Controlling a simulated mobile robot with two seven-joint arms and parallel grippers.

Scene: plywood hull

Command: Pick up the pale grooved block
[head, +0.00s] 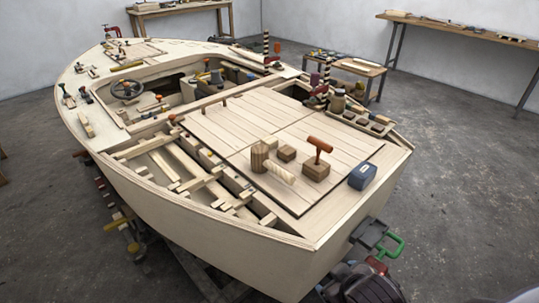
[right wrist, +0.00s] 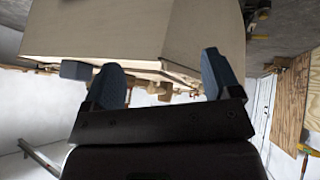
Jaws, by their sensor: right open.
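The pale grooved block (head: 281,172) appears to be the light wooden piece lying on the plank deck panel (head: 225,125) in the head view, beside a darker upright round block (head: 259,158). Its grooves are too small to make out. In the right wrist view my right gripper (right wrist: 162,78) is open and empty, its two blue-grey fingers apart in front of the pale hull (right wrist: 140,30). I cannot pick out the pale block in that view. My left gripper is not in view.
An open framed bay (head: 185,170) lies left of the panel.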

